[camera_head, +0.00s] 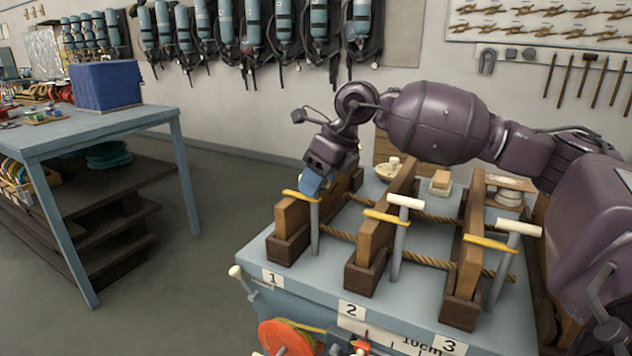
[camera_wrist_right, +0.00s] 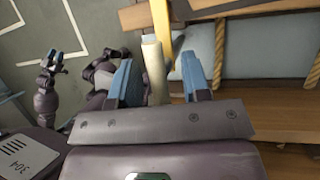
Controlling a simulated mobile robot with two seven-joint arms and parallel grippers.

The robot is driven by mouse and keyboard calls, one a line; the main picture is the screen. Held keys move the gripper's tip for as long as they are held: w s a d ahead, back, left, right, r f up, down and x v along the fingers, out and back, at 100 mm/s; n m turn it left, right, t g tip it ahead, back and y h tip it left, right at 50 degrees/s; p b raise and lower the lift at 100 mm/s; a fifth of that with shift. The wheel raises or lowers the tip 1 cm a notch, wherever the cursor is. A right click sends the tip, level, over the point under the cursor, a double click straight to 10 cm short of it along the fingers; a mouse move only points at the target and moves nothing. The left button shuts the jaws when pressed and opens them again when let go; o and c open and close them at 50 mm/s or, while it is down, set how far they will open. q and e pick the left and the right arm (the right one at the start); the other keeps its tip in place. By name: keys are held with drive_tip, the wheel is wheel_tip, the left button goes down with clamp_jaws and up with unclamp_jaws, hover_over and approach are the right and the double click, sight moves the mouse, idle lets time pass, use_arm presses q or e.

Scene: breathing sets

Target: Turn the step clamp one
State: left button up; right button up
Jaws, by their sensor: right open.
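Step clamp one, beside the label 1 (camera_head: 272,278), has a grey post (camera_head: 314,232) and a yellow bar (camera_head: 290,194) across the top of a wooden board. My right gripper (camera_head: 313,186) is at its top and hides its handle in the head view. In the right wrist view the cream handle (camera_wrist_right: 153,68) stands between the open blue fingers of my right gripper (camera_wrist_right: 158,82). Gaps show on both sides, wider toward the right finger. The yellow bar (camera_wrist_right: 166,35) shows behind it. My left gripper (camera_wrist_right: 52,60) appears small at left; its opening is unclear.
Step clamp two (camera_head: 405,202) and step clamp three (camera_head: 519,227) stand to the right, with cream handles and yellow bars. Ropes (camera_head: 432,260) run between the boards. A blue-grey table (camera_head: 95,135) with a blue box (camera_head: 105,85) is at left. Floor between is clear.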

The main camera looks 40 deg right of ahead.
clamp_jaws()
